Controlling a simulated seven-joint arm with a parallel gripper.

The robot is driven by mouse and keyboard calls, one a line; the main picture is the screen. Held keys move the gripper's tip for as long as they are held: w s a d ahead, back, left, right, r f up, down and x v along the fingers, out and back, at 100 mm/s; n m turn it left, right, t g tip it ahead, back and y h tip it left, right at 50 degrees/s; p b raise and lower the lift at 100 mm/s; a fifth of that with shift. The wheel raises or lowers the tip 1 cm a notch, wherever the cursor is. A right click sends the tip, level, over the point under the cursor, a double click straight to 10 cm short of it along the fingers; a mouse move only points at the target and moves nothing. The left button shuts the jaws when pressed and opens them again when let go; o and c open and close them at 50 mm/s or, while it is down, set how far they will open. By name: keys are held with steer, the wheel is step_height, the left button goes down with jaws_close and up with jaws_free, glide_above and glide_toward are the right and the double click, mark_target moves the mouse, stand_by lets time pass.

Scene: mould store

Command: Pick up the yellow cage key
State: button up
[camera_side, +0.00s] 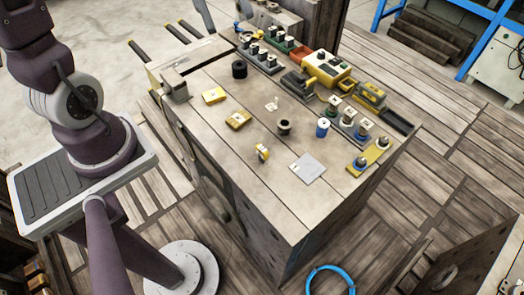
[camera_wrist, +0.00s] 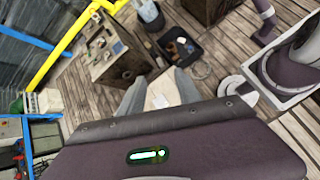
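Several small yellow items lie on the wooden-topped bench (camera_side: 215,145) in the side view. In the wrist view the bench top is small and distant at the upper left, and no key can be made out. My gripper (camera_wrist: 160,74) shows there with its two grey fingers apart and nothing held, well away from the bench. It is outside the side view.
A pale square plate (camera_side: 307,168) lies near the front. A black bin (camera_wrist: 180,50) stands on the floor.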

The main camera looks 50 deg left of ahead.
mark_target(268, 167)
steer(key=w+a+f+n+t+h, duration=0.1)
steer(key=w+a+f+n+h, duration=0.35)
steer(key=w+n, duration=0.2)
steer(key=shift+m, duration=0.45)
steer(key=f, duration=3.6)
steer(key=shift+w+d+f, duration=0.15)
steer(key=shift+d+f, duration=0.1)
steer(key=shift+d, duration=0.05)
steer(key=shift+h, duration=0.25)
steer(key=x, duration=0.6)
steer(key=shift+d+r, duration=0.15)
steer(key=shift+d, duration=0.45)
jaws_close()
